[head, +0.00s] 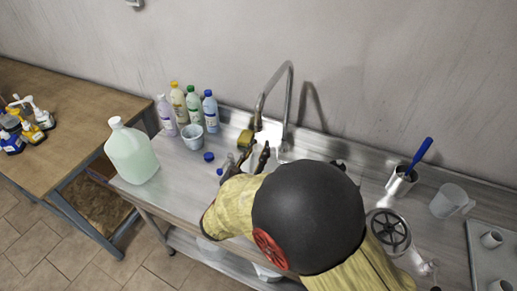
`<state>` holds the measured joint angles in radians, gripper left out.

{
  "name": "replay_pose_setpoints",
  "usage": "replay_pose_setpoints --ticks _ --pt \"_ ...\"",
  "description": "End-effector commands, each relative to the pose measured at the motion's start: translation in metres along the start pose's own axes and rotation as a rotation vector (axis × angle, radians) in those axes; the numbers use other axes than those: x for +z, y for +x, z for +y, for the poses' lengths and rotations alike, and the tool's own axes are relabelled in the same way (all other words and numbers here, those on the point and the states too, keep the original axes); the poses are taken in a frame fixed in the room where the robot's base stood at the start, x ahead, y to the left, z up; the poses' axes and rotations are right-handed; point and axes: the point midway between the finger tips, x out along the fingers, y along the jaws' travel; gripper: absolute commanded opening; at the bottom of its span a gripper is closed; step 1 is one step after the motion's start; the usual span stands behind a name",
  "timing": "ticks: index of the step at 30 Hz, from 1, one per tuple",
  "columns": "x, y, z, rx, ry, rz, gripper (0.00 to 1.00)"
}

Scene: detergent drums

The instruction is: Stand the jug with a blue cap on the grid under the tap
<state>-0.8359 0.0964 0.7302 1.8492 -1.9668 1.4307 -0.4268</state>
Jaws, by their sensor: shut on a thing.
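My gripper (254,156) is at the sink below the tap (283,95), its dark fingers pointing towards the wall. It is shut on a bright white thing (268,132), of which only a small part shows beyond the fingers. My arm hides the rest, so I cannot tell whether this is the jug, nor whether it touches the grid. No blue cap shows on it. A blue cap (209,156) is on the counter left of my gripper, and a smaller blue piece (219,171) is beside the arm. The grid under the tap is hidden.
A large jug of pale green liquid with a white cap (133,153) stands at the counter's left end. Several bottles (193,106) and a grey cup (192,136) stand near the wall. A brush holder (400,182) and a mug (450,201) stand at right.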

Motion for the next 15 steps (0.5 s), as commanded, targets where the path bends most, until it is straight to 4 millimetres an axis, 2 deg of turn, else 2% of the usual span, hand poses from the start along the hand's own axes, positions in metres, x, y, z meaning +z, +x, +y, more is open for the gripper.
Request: replay_pose_setpoints --ticks 3,4,15 --pt "-0.0017 0.0000 0.0001 0.000 0.000 -0.001 0.00" --pt "-0.0014 0.0000 0.0001 0.000 0.001 -0.001 0.26" --pt "-0.0013 0.0000 0.0000 0.000 0.000 0.000 0.47"
